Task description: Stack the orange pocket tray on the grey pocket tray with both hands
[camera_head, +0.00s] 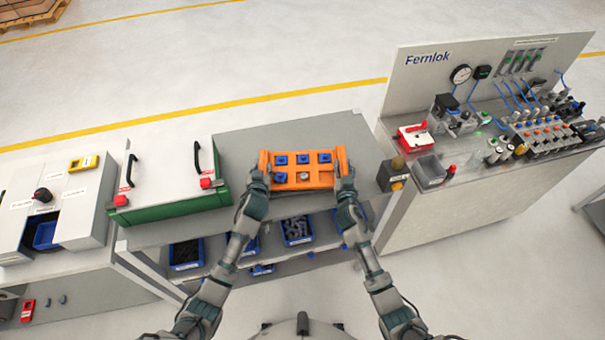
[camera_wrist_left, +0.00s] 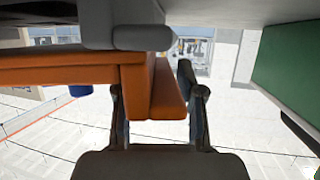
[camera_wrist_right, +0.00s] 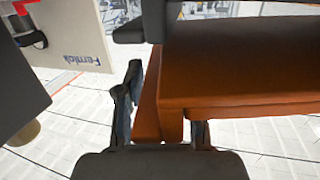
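The orange pocket tray (camera_head: 314,183) is above the bench in the head view, with several blue blocks and a grey piece in its pockets. My left gripper (camera_head: 258,183) is at its left end and my right gripper (camera_head: 346,182) at its right end. In the left wrist view the fingers (camera_wrist_left: 155,105) straddle the orange end piece. In the right wrist view the fingers (camera_wrist_right: 163,110) do the same. A grey part along the orange tray appears to be the grey pocket tray (camera_wrist_left: 97,22), also in the right wrist view (camera_wrist_right: 130,33). The head view hides it; contact is unclear.
A green case (camera_head: 175,207) with a light lid stands left of my left gripper. A pneumatic panel bench (camera_head: 425,190) stands to the right, with a dark box (camera_head: 393,178) near it. Blue bins (camera_head: 297,229) sit on the shelf below. The bench behind the tray (camera_head: 280,138) is clear.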

